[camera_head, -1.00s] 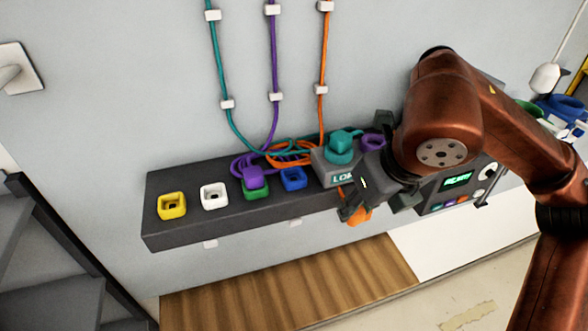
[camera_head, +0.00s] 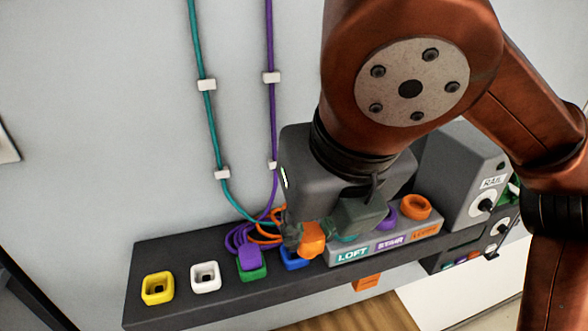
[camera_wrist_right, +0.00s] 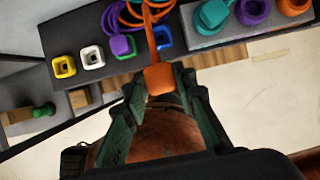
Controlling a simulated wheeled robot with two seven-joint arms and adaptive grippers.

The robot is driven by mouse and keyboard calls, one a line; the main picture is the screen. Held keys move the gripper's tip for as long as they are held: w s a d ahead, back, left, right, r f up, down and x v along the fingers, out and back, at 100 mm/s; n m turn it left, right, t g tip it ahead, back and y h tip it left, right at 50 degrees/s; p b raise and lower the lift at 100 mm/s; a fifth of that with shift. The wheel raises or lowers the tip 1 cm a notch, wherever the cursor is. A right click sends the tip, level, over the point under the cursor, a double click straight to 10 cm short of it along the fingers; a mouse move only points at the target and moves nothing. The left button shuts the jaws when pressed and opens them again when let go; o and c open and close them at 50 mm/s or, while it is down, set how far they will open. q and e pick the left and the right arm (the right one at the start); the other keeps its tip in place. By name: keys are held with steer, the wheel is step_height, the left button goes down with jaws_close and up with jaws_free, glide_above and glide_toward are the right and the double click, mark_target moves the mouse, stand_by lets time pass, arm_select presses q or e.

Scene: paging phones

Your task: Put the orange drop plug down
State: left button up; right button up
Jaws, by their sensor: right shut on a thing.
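The orange drop plug (camera_head: 313,240) is held between the fingers of my right gripper (camera_head: 318,232). It also shows at the fingertips in the right wrist view (camera_wrist_right: 159,79), with its orange cord running up from it. In the head view the plug is in front of the blue socket (camera_head: 292,262) and partly covers it; whether they touch I cannot tell. A purple plug (camera_head: 249,257) sits in the green socket (camera_head: 254,273). White (camera_head: 205,276) and yellow (camera_head: 157,289) sockets are empty. My left gripper is not in view.
A grey block (camera_head: 345,261) labelled LOFT and STAIR, with an orange third label, stands right of the blue socket. It bears purple (camera_head: 386,220) and orange (camera_head: 416,206) rings. Coiled cords lie behind the sockets on the dark shelf (camera_head: 220,307). A grey box (camera_head: 462,177) is further right.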

steer(key=w+f, duration=0.2)
steer(key=w+a+f+p, duration=0.1)
steer(key=w, duration=0.1)
steer(key=w+f, duration=0.2)
steer(key=shift+w+a+f+p, duration=0.25)
steer(key=shift+w+f+p, duration=0.1)
steer(key=shift+w+p, duration=0.05)
steer(key=shift+w+a+f, duration=0.1)
steer(key=shift+w+f, duration=0.15)
steer(key=shift+f, duration=0.05)
steer(key=shift+w+f, duration=0.2)
steer(key=shift+f, duration=0.05)
steer(key=f, duration=0.1)
steer(key=f+p, duration=0.1)
steer(key=f, duration=0.1)
steer(key=shift+w+a+f, duration=0.1)
steer(key=shift+w, duration=0.1)
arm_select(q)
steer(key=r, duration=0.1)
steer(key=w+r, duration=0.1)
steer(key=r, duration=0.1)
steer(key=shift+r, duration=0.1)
arm_select(e)
steer(key=shift+f, duration=0.2)
